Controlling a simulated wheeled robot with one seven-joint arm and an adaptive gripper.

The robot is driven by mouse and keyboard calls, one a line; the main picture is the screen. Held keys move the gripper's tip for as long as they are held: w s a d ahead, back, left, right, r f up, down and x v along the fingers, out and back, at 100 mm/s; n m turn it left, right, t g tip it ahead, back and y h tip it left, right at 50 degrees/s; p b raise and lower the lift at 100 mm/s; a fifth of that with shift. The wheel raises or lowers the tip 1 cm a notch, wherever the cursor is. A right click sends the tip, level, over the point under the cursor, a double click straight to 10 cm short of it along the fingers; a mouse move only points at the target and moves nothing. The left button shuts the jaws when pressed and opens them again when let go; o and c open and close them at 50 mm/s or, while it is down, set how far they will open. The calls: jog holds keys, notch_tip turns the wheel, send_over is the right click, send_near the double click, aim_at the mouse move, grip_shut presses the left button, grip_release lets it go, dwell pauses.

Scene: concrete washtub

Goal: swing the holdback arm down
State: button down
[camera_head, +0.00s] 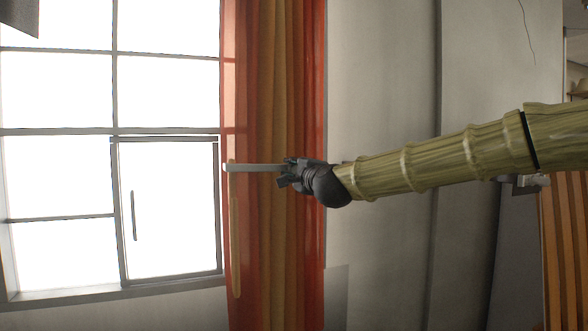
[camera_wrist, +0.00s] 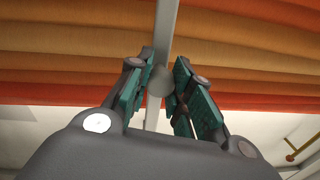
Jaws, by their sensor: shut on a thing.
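The holdback arm (camera_head: 250,167) is a pale grey bar in front of the curtain in the head view. It lies about level, reaching left from my gripper (camera_head: 287,174) to the curtain's left edge. In the wrist view the bar (camera_wrist: 166,28) runs up between the two green-padded fingers of my gripper (camera_wrist: 163,78). A rounded grey knob (camera_wrist: 160,81) shows between the fingers. My gripper is shut on the holdback arm. The orange and red curtain (camera_head: 275,80) hangs behind, and fills much of the wrist view (camera_wrist: 80,45).
A bright paned window (camera_head: 60,90) with a small framed casement (camera_head: 170,210) is to the left. A slim yellowish upright strip (camera_head: 236,240) stands against the curtain below the bar. A grey wall (camera_head: 385,80) is to the right. A brass-coloured rod (camera_wrist: 302,152) shows at lower right.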

jog(key=c, duration=1.2)
grip_release()
jog(key=shift+d, duration=0.1)
jog(key=v, duration=1.2)
